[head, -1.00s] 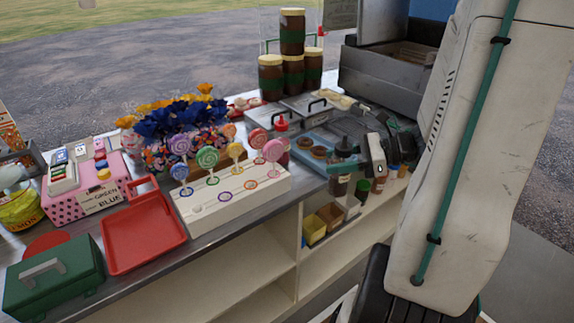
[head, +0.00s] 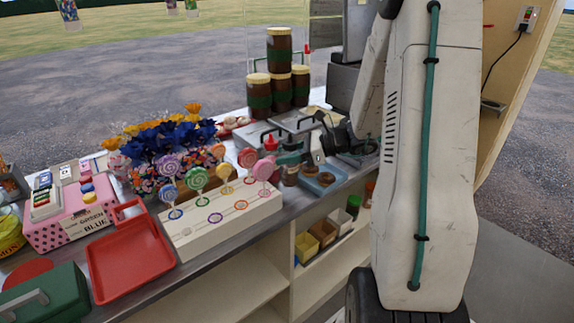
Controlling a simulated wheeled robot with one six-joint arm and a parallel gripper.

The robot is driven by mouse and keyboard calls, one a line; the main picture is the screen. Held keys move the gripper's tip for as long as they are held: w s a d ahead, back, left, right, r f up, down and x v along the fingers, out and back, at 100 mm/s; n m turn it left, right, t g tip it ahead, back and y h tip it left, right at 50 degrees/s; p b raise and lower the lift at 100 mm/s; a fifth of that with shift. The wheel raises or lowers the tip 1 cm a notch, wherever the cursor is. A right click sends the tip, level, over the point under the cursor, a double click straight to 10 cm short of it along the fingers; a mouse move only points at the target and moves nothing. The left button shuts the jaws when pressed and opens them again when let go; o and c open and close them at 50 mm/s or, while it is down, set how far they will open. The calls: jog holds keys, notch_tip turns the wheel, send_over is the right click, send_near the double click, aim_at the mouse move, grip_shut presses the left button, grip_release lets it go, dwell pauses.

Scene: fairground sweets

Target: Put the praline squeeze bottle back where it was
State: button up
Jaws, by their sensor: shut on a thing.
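My gripper (head: 304,153) is shut on the praline squeeze bottle (head: 290,173), which has a dark green top and a brown body. The bottle is upright, over the counter, behind the right end of the lollipop stand. Its base is partly hidden, so I cannot tell whether it touches the counter. A squeeze bottle with a red top (head: 269,144) stands just left of it, partly hidden by a pink lollipop.
A blue tray (head: 343,183) with brown round items lies right of the held bottle. The white lollipop stand (head: 225,225) is in front. Stacked brown jars (head: 279,72) and metal lidded tubs (head: 262,133) stand behind. My arm hides the counter's right end.

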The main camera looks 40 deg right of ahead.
jog(key=shift+f, duration=1.75)
jog(key=shift+f, duration=0.2)
jog(key=o, duration=0.7)
jog(key=shift+r, duration=0.15)
